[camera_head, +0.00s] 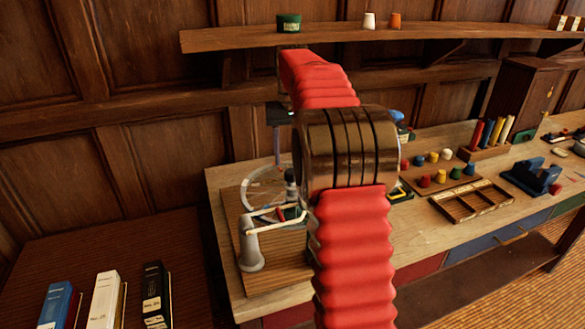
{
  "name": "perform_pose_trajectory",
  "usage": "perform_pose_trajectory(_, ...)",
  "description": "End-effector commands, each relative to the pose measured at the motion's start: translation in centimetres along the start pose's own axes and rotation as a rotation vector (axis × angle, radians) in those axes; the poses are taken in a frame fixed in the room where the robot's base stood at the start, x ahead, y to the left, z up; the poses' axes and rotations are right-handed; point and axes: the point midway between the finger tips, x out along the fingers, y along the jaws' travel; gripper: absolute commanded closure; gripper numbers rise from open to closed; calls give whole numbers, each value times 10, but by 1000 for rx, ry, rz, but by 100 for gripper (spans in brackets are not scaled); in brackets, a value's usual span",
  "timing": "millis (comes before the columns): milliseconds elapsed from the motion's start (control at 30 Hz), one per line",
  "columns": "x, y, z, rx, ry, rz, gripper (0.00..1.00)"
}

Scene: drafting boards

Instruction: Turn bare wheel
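A thin grey spoked wheel (247,204) stands on a wooden board (262,279) at the left end of the workbench. In front of it on the board are a grey cone-shaped post (250,250) and pale thin rods. My red arm with its bronze band crosses in front and hides the wheel's right side. My gripper (279,150) appears to point down from a dark block just above the wheel. Its fingers are mostly hidden behind the arm, so I cannot tell whether they touch the wheel or how far apart they are.
A wooden shelf (220,40) runs along the wall above. Right of my arm, the workbench (408,252) holds coloured pegs, a divided tray (471,202) and a blue tool (533,178). Several books stand at the lower left. Bare bench shows along its front edge.

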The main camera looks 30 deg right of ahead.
Motion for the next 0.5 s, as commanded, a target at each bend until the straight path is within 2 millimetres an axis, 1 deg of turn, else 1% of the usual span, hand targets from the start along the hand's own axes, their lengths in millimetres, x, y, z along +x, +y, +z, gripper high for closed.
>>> perform_pose_trajectory(33, 8, 0, 1, 0, -4, 0, 50)
perform_pose_trajectory(200, 32, 0, 1, 0, -3, 0, 50)
perform_pose_trajectory(333, 43, 0, 1, 0, -2, 0, 50)
perform_pose_trajectory(500, 47, 0, 0, -1, 0, 0, 50)
